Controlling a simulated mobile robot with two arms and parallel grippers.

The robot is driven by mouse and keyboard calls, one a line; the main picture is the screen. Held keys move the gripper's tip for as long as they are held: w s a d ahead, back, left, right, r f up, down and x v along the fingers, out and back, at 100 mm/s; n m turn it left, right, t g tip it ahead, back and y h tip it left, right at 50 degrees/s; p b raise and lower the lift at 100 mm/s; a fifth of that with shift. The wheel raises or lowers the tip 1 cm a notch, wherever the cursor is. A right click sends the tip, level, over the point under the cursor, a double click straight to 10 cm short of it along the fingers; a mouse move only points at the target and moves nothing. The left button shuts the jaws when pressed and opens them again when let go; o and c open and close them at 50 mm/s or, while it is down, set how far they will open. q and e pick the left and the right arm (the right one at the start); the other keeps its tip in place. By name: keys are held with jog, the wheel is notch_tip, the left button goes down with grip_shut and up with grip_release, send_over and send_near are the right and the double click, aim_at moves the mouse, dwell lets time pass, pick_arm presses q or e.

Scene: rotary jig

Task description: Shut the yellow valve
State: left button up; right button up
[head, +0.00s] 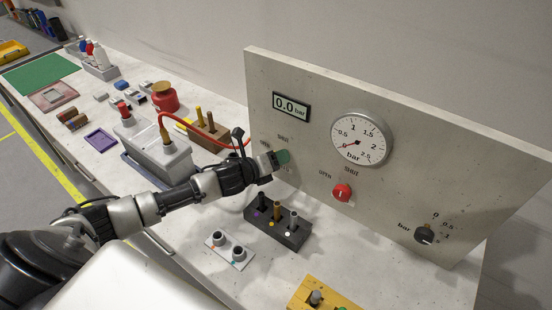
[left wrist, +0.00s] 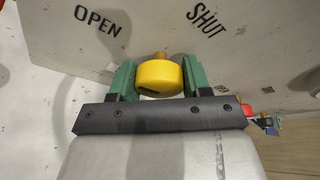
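The yellow valve (left wrist: 158,75) is a round knob on the pale upright panel (left wrist: 255,50). In the left wrist view it sits between the green fingers of my left gripper (left wrist: 159,80), which meet its two sides with no clear gap. A dark mark shows on its lower edge. The words OPEN (left wrist: 97,20) and SHUT (left wrist: 205,20) are printed on the panel beyond it. In the head view my left gripper (head: 281,157) is at the left part of the panel and hides the valve. My right gripper is not in view.
A red valve (head: 342,193), a round gauge (head: 361,139), a 0.0 bar display (head: 291,106) and a black knob (head: 424,234) are on the panel. Below my left arm stand a dark peg block (head: 291,237) and a white socket plate (head: 222,260). A red hose (head: 207,137) runs behind the arm.

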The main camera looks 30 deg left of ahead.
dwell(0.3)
pick_arm(q)
jog(key=shift+m+p, duration=0.3)
jog(key=shift+p, duration=0.05)
jog(key=m+y+p, duration=0.2)
jog(key=m, duration=0.1)
jog(key=shift+r+p, duration=0.2)
jog(key=shift+p, duration=0.15)
jog(key=m+y+p, duration=0.2)
jog(key=m+p, duration=0.2)
jog(key=shift+y, duration=0.3)
jog(key=m+t+y+p, duration=0.1)
jog(key=m+p, duration=0.1)
jog(key=m, duration=0.1)
jog(key=shift+d+f+y, duration=0.1)
jog(key=shift+y, duration=0.2)
jog(key=shift+m+t+y+p, duration=0.3)
jog(key=shift+m+y+p, duration=0.1)
jog(key=shift+m, duration=0.8)
jog(key=shift+f, duration=0.1)
